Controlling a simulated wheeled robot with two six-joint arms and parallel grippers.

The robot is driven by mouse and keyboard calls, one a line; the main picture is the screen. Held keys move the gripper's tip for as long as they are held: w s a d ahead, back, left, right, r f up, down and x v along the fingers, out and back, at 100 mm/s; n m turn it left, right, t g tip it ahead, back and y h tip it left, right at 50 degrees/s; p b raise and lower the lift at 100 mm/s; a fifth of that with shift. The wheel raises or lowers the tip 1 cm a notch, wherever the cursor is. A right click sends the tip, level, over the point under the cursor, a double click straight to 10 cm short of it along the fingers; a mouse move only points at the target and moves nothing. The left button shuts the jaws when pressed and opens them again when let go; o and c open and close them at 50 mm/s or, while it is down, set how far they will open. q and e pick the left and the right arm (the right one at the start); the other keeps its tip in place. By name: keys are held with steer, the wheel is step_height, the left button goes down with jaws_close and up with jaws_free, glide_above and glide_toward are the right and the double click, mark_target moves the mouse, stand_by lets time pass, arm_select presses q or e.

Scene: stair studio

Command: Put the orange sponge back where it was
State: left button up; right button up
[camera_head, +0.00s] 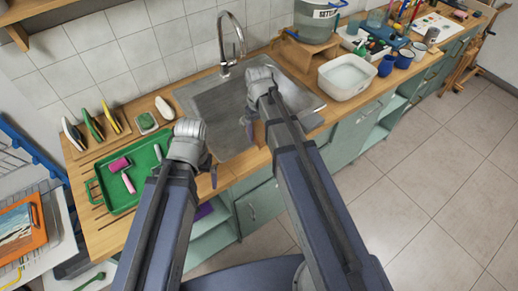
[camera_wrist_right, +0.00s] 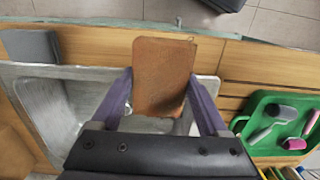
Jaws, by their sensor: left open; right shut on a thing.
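The orange-brown sponge (camera_wrist_right: 162,75) is a rectangular block with a small dark spot, held between the purple fingers of my right gripper (camera_wrist_right: 164,98). In the right wrist view it appears in front of the sink and wooden counter edge. My left gripper (camera_head: 209,170) is open near the counter's front edge, right of the green tray (camera_head: 98,203). I see nothing held in it.
The green tray holds a pink roller (camera_head: 119,165).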

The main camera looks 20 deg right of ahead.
steer(key=b, duration=0.5)
glide_above(260, 153)
step_height(260, 153, down, 6)
steer(key=shift+a+r, duration=0.1)
steer(key=shift+r, duration=0.05)
step_height(260, 153, down, 4)
steer(key=b, duration=0.3)
steer(key=shift+r, duration=0.2)
steer(key=shift+f+b, duration=0.45)
steer(key=shift+b, duration=0.2)
steer(key=o, duration=1.1)
steer(key=shift+r, duration=0.1)
steer(key=shift+c, duration=0.2)
steer(key=shift+r, duration=0.15)
steer(key=r+p, duration=1.2)
steer(key=p, duration=0.1)
steer(key=shift+w+a+r, duration=0.1)
steer(key=shift+w+r, duration=0.1)
steer(key=shift+r, duration=0.05)
